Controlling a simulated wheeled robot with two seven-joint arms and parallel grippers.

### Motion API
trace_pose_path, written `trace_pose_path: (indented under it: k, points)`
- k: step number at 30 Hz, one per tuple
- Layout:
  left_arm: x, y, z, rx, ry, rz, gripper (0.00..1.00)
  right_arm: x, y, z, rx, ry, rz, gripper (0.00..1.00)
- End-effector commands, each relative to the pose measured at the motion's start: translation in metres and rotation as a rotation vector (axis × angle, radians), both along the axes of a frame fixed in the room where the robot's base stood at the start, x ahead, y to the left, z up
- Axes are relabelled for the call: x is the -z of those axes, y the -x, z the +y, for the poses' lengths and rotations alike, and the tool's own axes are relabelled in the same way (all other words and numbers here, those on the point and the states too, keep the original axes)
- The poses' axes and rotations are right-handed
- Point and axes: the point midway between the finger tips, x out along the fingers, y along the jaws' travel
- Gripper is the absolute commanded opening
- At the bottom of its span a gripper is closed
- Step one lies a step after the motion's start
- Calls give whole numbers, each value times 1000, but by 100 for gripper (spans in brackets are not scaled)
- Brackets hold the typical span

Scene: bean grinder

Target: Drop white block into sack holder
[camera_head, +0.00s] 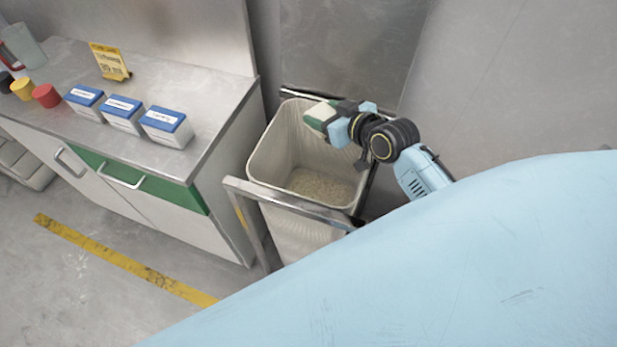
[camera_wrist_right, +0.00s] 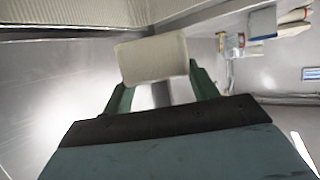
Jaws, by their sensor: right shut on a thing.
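My right gripper (camera_head: 318,119) is above the open mouth of the sack holder, near its back edge. It is shut on a white block (camera_wrist_right: 152,60), which sits between its two green fingers in the right wrist view. In the head view the block is small and mostly hidden by the fingers. The sack holder is a metal frame (camera_head: 285,201) with a pale sack (camera_head: 268,150) hung open in it. Loose pale grains (camera_head: 322,186) lie in the bottom of the sack. My left gripper is in neither view.
A metal-topped counter (camera_head: 215,95) stands left of the sack holder. Several blue-lidded white boxes (camera_head: 166,126), a yellow sign (camera_head: 110,62) and red and yellow cups (camera_head: 46,95) stand on it. A metal wall is close behind. The floor in front, with a yellow line (camera_head: 120,259), is clear.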

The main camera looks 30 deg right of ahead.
Motion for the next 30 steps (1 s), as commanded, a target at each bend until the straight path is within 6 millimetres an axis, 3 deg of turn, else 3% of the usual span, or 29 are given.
trace_pose_path:
  k: [5, 6, 12, 23, 30]
  points:
    - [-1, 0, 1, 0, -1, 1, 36, -2, 0, 0, 0, -1, -3, 32]
    - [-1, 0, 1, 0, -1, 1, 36, -2, 0, 0, 0, -1, -3, 61]
    - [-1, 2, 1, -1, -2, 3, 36, -2, 0, 0, 0, 0, -2, 84]
    - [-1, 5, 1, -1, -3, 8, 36, -3, 6, -1, 1, 1, 1, 84]
    - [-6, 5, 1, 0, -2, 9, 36, -19, 46, -8, -1, 3, 2, 84]
